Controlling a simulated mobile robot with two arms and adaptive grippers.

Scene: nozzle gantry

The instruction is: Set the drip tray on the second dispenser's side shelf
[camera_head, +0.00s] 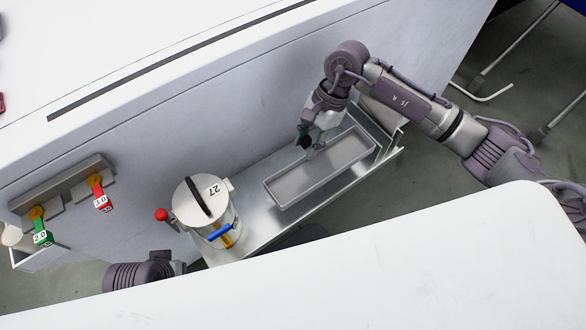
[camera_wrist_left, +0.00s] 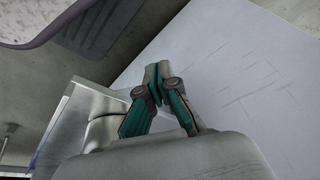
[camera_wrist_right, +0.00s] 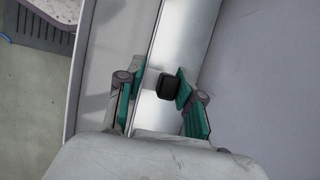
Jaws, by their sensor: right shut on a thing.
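The drip tray (camera_head: 322,172) is a shallow grey rectangular tray over the metal shelf (camera_head: 270,222) in the head view. Whether it rests on the shelf or hangs just above it is hard to tell. My right gripper (camera_head: 309,148) is at its wall-side edge. In the right wrist view my right gripper (camera_wrist_right: 160,86) is closed around a black block (camera_wrist_right: 168,87) at the tray's rim. A white dispenser (camera_head: 203,207) marked 27 stands left of the tray. My left gripper (camera_wrist_left: 157,82) is shut and empty in the left wrist view; the head view hides it.
A red-ball lever (camera_head: 161,215) and a blue tap handle (camera_head: 220,232) stick out from the dispenser. Red (camera_head: 102,198) and green (camera_head: 41,232) tagged nozzles hang on the wall to the left. A white surface (camera_head: 400,270) fills the near side.

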